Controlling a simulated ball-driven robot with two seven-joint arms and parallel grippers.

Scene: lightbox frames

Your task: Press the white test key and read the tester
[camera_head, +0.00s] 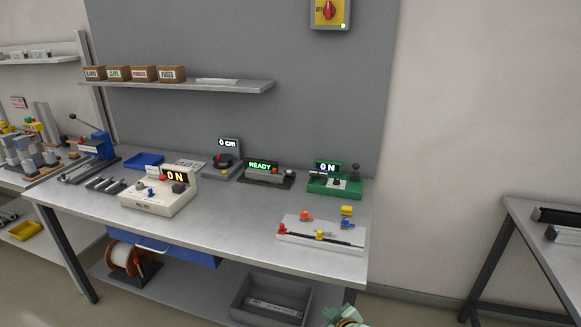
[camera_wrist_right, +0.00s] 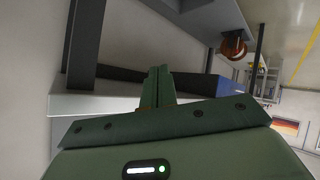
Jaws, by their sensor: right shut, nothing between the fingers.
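Several devices with lit displays stand on the grey workbench (camera_head: 240,225). I cannot tell which is the tester, and the white test key is too small to make out. My right gripper (camera_head: 345,318) is at the bottom edge, in front of and below the bench, apart from the devices. In the right wrist view its fingers (camera_wrist_right: 158,75) are shut and empty.
A pale fixture board (camera_head: 320,244) with coloured clamps lies at the bench's front right. Behind, a gauge (camera_head: 224,163) reads "0 cm". A blue press (camera_head: 95,142) stands left. A grey crate (camera_head: 270,302) sits on the lower shelf. The bench's front middle is clear.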

